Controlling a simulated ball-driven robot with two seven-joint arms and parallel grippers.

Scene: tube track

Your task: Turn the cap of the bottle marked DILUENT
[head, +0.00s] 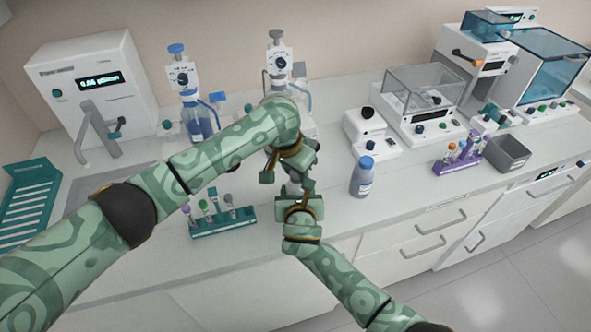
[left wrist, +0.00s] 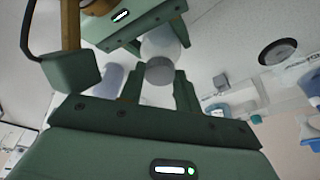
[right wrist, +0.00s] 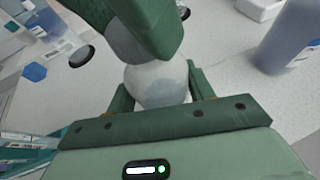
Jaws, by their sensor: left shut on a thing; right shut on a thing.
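A pale, whitish bottle with a grey cap is held between my two grippers; in the right wrist view its body (right wrist: 160,88) shows, but no label can be read. The grey cap (left wrist: 159,71) shows in the left wrist view. My left gripper (head: 291,177) is shut on the cap from above, its fingers on either side. My right gripper (head: 297,197) is shut on the bottle's body below. In the head view the grippers mostly hide this bottle. A second bottle (head: 362,177), blue-capped with bluish liquid, stands apart to the right; its label is unreadable here.
A teal rack (head: 225,221) with several tubes stands left of the grippers near the front edge. A purple tube rack (head: 456,161) and a grey bin (head: 507,153) are at the right. Dispenser bottles and a balance (head: 420,115) stand behind.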

